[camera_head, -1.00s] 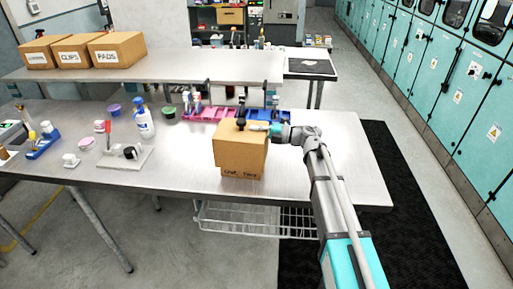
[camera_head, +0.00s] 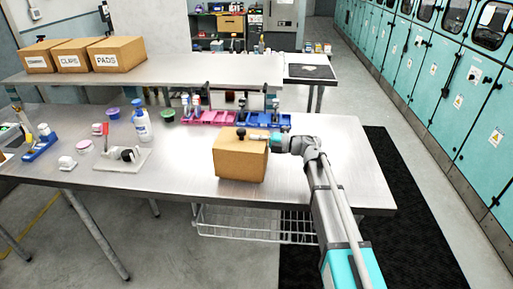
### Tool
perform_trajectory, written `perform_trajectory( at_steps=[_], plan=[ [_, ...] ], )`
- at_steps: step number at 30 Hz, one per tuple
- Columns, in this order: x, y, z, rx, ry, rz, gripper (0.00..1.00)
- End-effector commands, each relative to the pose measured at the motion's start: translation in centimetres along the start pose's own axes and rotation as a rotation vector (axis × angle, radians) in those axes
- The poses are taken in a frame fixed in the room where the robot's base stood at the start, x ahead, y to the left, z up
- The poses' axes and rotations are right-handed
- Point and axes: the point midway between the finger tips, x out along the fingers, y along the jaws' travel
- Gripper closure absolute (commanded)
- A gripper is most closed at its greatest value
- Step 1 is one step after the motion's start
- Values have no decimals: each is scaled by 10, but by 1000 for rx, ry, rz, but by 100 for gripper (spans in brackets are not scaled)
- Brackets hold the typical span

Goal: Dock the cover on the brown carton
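The brown cover (camera_head: 240,160) is a deep cardboard box shape with a black knob on its flat top. It sits low on the table's front right half, roughly level. The brown carton is hidden, apparently inside the cover, as no part of it or its printed label shows. I cannot tell whether the cover is fully seated. My gripper (camera_head: 251,137) reaches in from the right, just above the cover's top, with its fingertips at the knob. The fingers are small in view, but they appear closed on the knob.
Pink and blue bins (camera_head: 210,117) stand behind the cover. Three labelled cartons (camera_head: 116,54) stand on the rear table. The steel tabletop (camera_head: 340,170) is clear on the right.

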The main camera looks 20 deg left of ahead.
Motion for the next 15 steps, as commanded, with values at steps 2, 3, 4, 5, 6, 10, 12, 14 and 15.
perform_trajectory(
  at_steps=[2, 3, 4, 5, 6, 10, 12, 14, 15],
  plan=[
    [0, -10, 0, 0, 0, 1, 100],
    [0, -12, 0, 0, 0, 1, 100],
    [0, -13, 0, 0, -1, 1, 100],
    [0, -14, 0, 0, -1, 1, 100],
    [0, -15, 0, 0, -1, 1, 100],
    [0, -15, 0, 0, -1, 1, 100],
    [-1, -14, 0, 0, -1, 1, 100],
    [-1, -14, 0, 0, -1, 1, 100],
    [-1, -14, 0, 0, -1, 1, 100]
  ],
)
